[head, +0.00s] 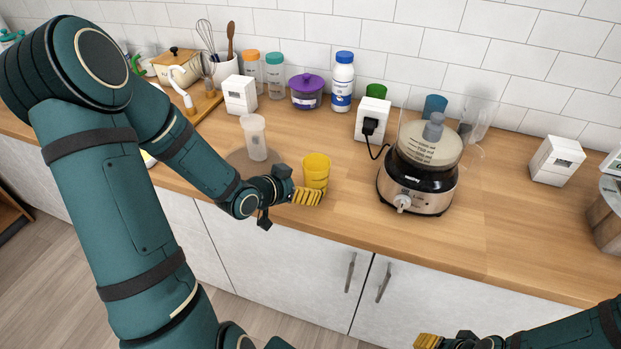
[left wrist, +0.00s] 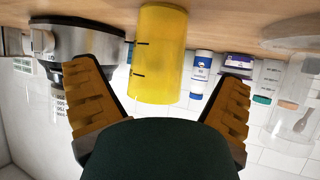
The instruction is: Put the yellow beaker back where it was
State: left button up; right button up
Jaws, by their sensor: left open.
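The yellow beaker (head: 316,168) stands upright on the wooden counter, near its front edge. My left gripper (head: 307,196) is just in front of it in the head view, low over the counter edge. In the left wrist view, which is upside down, the yellow beaker (left wrist: 158,60) shows between the two spread fingers and beyond them. The left gripper is open and does not appear to grip it. My right gripper (head: 428,341) shows only in part at the bottom edge of the head view, and its jaws cannot be made out.
A clear cup (head: 254,138) stands left of the beaker by a round brown mat (head: 238,160). A food processor (head: 418,180) stands to the right. A purple pot (head: 307,92), a white bottle (head: 342,82) and a socket box (head: 372,118) are behind. Counter between beaker and processor is bare.

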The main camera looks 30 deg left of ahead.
pick_arm(q)
jog(key=v, duration=0.4)
jog(key=shift+s+r+p, duration=0.15)
jog(key=shift+p, duration=0.25)
jog(key=shift+p+v, duration=1.2)
jog(key=shift+p, duration=1.05)
jog(key=shift+s, duration=0.1)
